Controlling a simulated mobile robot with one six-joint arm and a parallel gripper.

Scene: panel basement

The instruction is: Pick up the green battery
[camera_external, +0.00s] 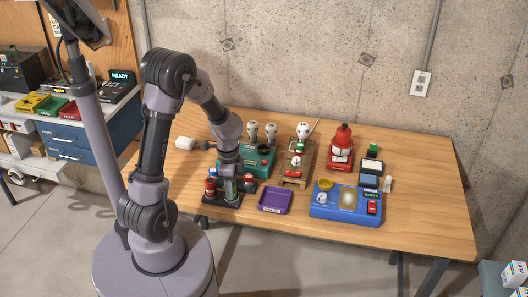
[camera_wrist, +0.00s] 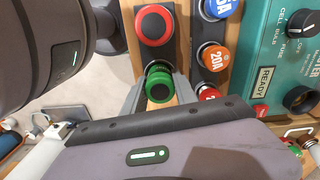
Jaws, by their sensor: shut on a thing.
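The green battery (camera_wrist: 159,87) shows its round green top with a dark centre in the wrist view, between the fingers of my gripper (camera_wrist: 157,95). My gripper is shut on it. In the external view my gripper (camera_external: 229,184) points down over the black battery rack (camera_external: 222,202) at the table's front left, and mostly hides the battery. I cannot tell whether the green battery is clear of the rack.
A teal tester box (camera_wrist: 284,55) stands close by, with blue, orange (camera_wrist: 214,57) and red fuse caps between it and the rack. A purple tray (camera_external: 275,201), a blue device (camera_external: 345,207) and a red lamp-like unit (camera_external: 340,155) stand to the right. The table's front right is clear.

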